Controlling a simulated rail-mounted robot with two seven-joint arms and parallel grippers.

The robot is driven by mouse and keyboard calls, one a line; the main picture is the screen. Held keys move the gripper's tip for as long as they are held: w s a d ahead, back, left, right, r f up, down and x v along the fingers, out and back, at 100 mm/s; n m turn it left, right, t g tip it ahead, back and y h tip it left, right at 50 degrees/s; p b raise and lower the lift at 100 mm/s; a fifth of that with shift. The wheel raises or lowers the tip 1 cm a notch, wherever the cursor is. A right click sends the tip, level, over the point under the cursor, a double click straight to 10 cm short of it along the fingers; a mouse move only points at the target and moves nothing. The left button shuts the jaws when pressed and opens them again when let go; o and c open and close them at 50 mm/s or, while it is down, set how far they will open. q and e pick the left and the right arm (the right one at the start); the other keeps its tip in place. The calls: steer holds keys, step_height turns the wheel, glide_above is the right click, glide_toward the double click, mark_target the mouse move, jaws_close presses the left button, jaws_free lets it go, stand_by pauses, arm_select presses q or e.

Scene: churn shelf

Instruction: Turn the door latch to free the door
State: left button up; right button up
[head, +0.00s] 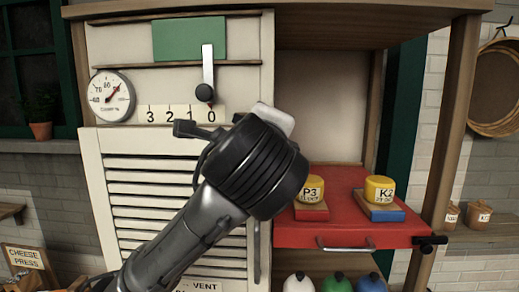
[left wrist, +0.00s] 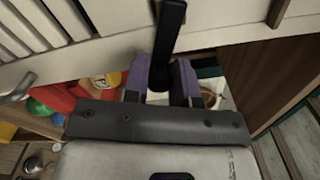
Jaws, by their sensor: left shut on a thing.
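The latch (head: 196,130) is a black bar lying roughly level across the top of the white slatted door (head: 125,215). My left wrist covers its right part in the head view. In the left wrist view the black latch (left wrist: 170,30) runs down between the two purple fingers of my left gripper (left wrist: 170,72), which is shut on it. The fingers are hidden behind my wrist in the head view. The door looks closed, flush with the cabinet front. My right gripper is in neither view.
Above the latch are a lever with a black knob (head: 205,92), a number scale (head: 160,113) and a round dial (head: 111,95). A grey door handle (head: 257,255) is below my wrist.

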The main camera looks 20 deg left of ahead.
arm_select(q)
steer(key=n, duration=0.1)
steer(key=r+n+b, duration=0.1)
steer(key=n, duration=0.1)
steer(key=shift+d, duration=0.15)
steer(key=shift+r+n+b, duration=0.35)
steer(key=shift+r+n, duration=0.1)
steer(key=shift+n, duration=0.45)
steer(key=shift+r, duration=0.1)
steer(key=o, duration=0.9)
